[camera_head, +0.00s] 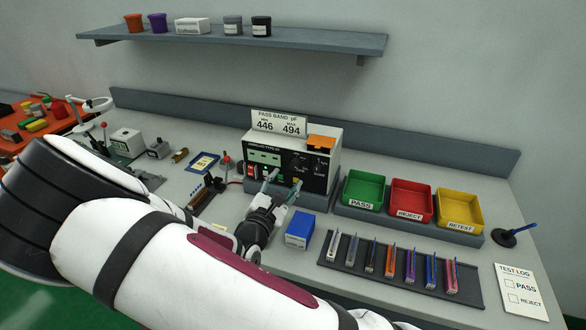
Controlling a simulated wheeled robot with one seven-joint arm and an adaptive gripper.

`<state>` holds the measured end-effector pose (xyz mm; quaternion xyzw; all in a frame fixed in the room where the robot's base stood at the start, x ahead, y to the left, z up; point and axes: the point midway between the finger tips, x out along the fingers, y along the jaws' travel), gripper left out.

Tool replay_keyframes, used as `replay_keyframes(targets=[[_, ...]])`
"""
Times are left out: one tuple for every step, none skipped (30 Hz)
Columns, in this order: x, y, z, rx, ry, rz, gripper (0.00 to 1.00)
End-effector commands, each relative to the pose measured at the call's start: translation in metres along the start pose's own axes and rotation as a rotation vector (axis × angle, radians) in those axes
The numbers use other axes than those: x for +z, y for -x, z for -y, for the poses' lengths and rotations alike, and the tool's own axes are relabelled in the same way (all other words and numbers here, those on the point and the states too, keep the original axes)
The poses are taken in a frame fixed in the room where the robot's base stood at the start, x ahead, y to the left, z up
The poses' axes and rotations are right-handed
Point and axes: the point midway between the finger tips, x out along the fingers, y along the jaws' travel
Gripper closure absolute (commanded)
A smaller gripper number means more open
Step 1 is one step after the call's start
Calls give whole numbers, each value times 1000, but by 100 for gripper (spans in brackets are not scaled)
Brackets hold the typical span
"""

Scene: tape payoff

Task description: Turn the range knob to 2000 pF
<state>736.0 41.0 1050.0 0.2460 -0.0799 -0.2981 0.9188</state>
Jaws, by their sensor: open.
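The meter (332,158) is a white box with a black front panel, standing on the bench at the centre. Its panel carries a green display (264,157), a red switch and small white markings. The range knob cannot be made out clearly; the lower panel is partly behind my fingers and the setting is too small to read. My gripper (283,184) is in front of the lower panel with its two fingers apart, pointing at it. Nothing shows between the fingers. I cannot tell whether a fingertip touches the panel.
A pass band card (279,123) and an orange block (321,142) sit on the meter. Green (363,189), red (411,200) and yellow (459,209) bins stand to its right. A blue box (300,230) is just right of my gripper. A component rack (340,279) lies in front.

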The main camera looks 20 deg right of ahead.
Motion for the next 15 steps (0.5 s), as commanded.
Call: replay_keyframes(targets=[[1,-11,1,-2,0,4,55],[1,-17,1,-1,1,3,55],[1,-24,1,-2,1,3,55],[1,-30,1,-2,1,3,55],[1,-35,1,-1,0,2,55],[1,-41,0,-1,-1,2,55],[1,-46,1,-2,0,2,55],[1,-50,1,-1,0,2,55],[0,-55,0,-1,0,2,55],[0,-58,0,-1,0,1,55],[0,-60,0,-1,0,1,55],[0,-64,1,-1,0,1,55],[0,-66,0,-1,0,1,55],[0,-68,0,-1,0,1,55],[0,-69,0,-1,0,1,55]])
